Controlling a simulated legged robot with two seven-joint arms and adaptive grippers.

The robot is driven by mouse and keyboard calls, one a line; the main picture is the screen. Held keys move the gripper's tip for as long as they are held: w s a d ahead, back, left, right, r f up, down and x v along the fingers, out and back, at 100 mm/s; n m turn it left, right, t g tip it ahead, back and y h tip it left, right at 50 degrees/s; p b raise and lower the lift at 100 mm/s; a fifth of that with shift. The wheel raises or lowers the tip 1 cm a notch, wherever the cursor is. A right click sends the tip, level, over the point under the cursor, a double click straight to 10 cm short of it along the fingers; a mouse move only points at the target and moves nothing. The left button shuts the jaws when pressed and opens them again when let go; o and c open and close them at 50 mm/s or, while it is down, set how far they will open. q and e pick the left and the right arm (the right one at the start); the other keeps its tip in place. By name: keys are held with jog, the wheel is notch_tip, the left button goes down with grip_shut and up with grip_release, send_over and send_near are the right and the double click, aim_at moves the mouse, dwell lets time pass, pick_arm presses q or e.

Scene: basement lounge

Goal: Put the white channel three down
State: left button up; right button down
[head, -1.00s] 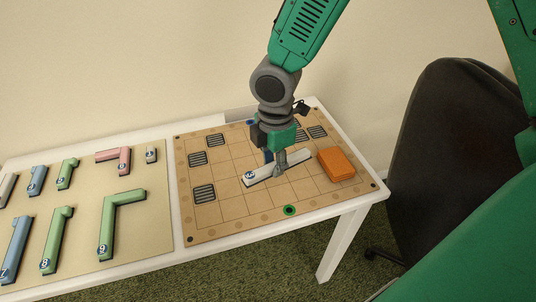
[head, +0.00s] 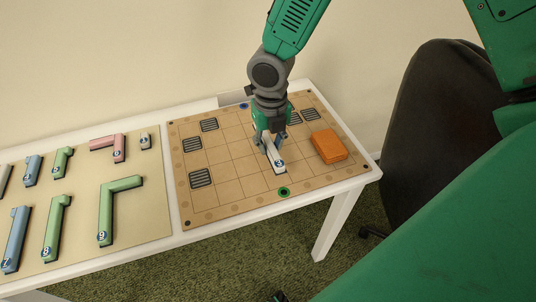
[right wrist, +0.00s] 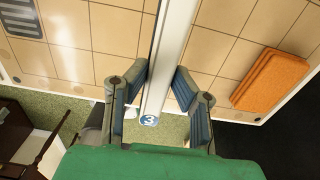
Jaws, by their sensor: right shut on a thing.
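The white channel three (head: 274,158) is a long pale bar with a blue round "3" label at its near end. It is over the right-middle part of the gridded wooden board (head: 230,206), pointing towards the board's near edge. My right gripper (head: 268,146) comes down from above and is shut on it. In the right wrist view the channel (right wrist: 170,50) runs between the two fingers (right wrist: 160,85), its label end towards the palm. I cannot tell whether the channel touches the board. My left gripper is not in view.
An orange block (head: 329,146) lies on the board's right side. Several dark slatted squares (head: 201,178) sit on the board. A green ring (head: 284,192) marks its near edge, a blue one (head: 244,106) its far edge. Numbered coloured channels lie on a left panel (head: 150,212). A black chair (head: 425,120) stands right.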

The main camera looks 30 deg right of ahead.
aim_at(271, 145)
jog(key=shift+f+b, duration=0.4)
jog(key=shift+f, duration=1.9)
jog(key=c, duration=1.3)
grip_release()
jog(key=shift+c, duration=0.2)
notch_tip(271, 145, up, 12)
jog(key=p, duration=0.2)
jog(key=shift+d+r+p, duration=0.1)
jog(key=shift+p, duration=0.2)
jog(key=shift+s, duration=0.1)
